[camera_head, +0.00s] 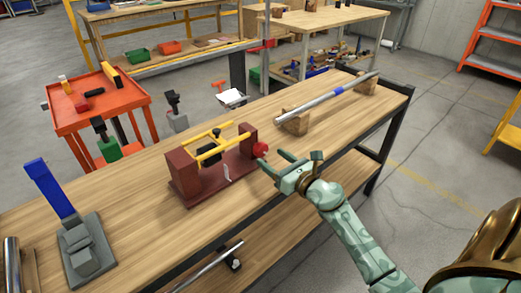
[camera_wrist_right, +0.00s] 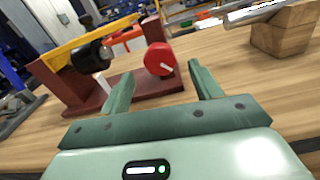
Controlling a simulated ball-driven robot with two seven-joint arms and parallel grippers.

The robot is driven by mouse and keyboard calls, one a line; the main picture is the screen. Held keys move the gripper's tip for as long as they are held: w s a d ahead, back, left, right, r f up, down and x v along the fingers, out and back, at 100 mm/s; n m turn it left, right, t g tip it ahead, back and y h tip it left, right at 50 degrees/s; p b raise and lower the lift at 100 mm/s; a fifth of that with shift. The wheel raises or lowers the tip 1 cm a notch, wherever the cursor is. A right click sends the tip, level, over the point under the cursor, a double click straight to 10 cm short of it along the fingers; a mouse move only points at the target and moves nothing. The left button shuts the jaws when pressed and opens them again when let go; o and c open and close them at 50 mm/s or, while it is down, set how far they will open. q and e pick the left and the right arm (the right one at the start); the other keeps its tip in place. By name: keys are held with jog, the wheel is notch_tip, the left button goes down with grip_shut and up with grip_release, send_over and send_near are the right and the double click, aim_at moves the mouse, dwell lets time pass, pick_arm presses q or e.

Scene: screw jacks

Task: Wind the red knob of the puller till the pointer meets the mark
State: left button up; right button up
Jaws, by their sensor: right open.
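The puller (camera_head: 212,165) stands on the wooden bench, with a dark red base, two end blocks and yellow bars. Its red knob (camera_head: 260,149) is on the right end block, facing my right gripper. In the right wrist view the red knob (camera_wrist_right: 159,59) shows a small white line on its face. My right gripper (camera_head: 275,162) is open and empty, just short of the knob. Its fingers (camera_wrist_right: 160,85) point toward the knob, which appears between them but farther away. A small white tag-like piece (camera_head: 227,173) is at the puller's front. Pointer and mark are too small to tell. My left gripper is out of view.
A metal bar with a blue band (camera_head: 338,91) rests on wooden blocks (camera_head: 295,122) farther along the bench. A grey device with a blue lever (camera_head: 83,246) stands at the near left. An orange cart (camera_head: 60,120) is beyond the bench. Bare bench top lies between these.

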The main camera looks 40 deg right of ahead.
aim_at(263, 152)
jog(key=w, duration=0.6)
jog(key=shift+w+a+b, duration=0.2)
jog(key=shift+a+b, duration=0.05)
jog(key=shift+b, duration=0.15)
jog(key=c, duration=1)
jog(key=shift+r+m+p, duration=0.1)
jog(key=shift+m+p, duration=0.2)
jog(key=shift+m, duration=0.1)
jog(key=shift+o, duration=0.2)
jog(key=shift+m, duration=0.3)
jog(key=o, duration=1)
jog(key=shift+c, duration=0.2)
